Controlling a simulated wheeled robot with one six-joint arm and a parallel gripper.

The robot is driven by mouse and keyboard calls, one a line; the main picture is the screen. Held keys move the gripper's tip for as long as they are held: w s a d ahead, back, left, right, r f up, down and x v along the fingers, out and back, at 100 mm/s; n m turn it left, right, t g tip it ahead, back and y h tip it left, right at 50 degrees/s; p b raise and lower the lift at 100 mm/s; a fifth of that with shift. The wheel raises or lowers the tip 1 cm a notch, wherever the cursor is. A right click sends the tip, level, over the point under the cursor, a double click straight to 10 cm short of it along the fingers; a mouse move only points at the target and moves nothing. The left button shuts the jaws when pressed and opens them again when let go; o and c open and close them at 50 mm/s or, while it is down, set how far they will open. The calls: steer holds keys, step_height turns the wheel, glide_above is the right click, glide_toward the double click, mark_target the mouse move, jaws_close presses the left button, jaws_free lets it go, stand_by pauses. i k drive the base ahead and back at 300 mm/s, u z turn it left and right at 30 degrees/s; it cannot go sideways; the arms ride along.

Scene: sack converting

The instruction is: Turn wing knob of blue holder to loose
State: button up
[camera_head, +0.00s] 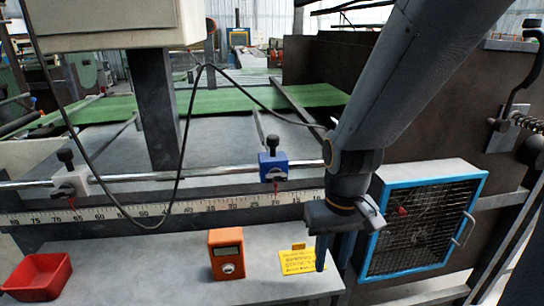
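The blue holder (273,162) sits on the horizontal steel rail, right of the picture's middle. A black knob (272,142) stands on a stem on its top. Its dark wing knob (277,175) is on its front face; its exact angle is too small to read. A red pointer below it meets the scale near 20. My gripper (334,252) hangs pointing down, right of and below the blue holder and apart from it. Its two fingers are spread with nothing visible between them.
A white holder (72,182) sits on the same rail (225,171) at left, above the ruler scale (130,212). An orange meter (226,254), yellow card (297,260) and red bin (38,277) are on the shelf. A black cable hangs between the holders. A blue-framed mesh box (420,220) stands right.

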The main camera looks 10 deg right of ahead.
mark_target(275, 175)
steer(key=z, duration=2.9)
steer(key=k, duration=1.55)
steer(key=u, duration=2.75)
